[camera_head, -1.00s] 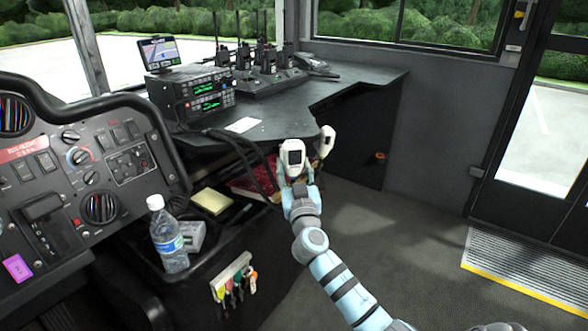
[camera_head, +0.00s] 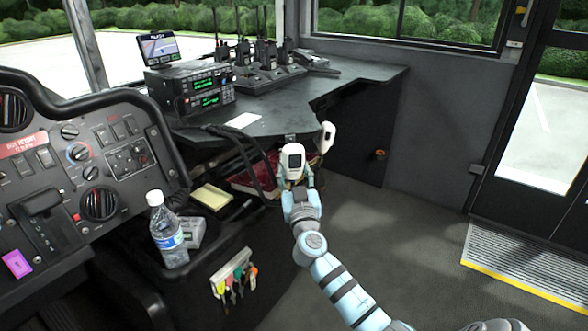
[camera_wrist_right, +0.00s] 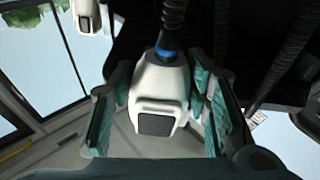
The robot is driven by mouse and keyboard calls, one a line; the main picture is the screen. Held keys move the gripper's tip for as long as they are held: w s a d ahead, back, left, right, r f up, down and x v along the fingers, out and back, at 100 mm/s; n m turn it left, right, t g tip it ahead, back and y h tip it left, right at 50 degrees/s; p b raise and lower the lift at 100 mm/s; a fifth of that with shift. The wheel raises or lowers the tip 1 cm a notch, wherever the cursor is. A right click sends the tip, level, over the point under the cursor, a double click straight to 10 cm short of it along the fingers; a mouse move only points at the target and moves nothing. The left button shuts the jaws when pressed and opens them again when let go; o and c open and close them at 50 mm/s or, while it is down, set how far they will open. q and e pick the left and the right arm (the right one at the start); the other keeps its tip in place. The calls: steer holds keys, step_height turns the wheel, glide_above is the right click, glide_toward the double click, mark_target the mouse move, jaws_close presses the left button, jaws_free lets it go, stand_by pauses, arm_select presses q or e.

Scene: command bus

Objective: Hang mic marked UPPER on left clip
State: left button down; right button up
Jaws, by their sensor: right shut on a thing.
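A white handheld mic (camera_head: 292,157) with a dark square face is held upright in my right gripper (camera_head: 297,180), just below the front edge of the desk. In the right wrist view, the mic (camera_wrist_right: 160,90) sits between the two teal fingers, with a blue collar and dark coiled cord at its far end. A small clip (camera_head: 290,138) shows at the desk edge just above the held mic; I cannot tell whether they touch. A second white mic (camera_head: 326,138) hangs to the right and also shows in the wrist view (camera_wrist_right: 87,15). No UPPER label is readable. My left gripper is not in view.
Radios (camera_head: 195,90) and several handheld units stand on the dark desk (camera_head: 290,108). Dark cords loop below its edge, left of the gripper. A water bottle (camera_head: 167,232) and yellow pad (camera_head: 211,196) are at lower left. Open floor (camera_head: 400,240) lies to the right.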

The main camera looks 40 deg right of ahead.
steer(key=shift+f, duration=0.2)
steer(key=shift+f, duration=0.35)
stand_by(0.4)
steer(key=shift+f, duration=0.3)
steer(key=o, duration=1.1)
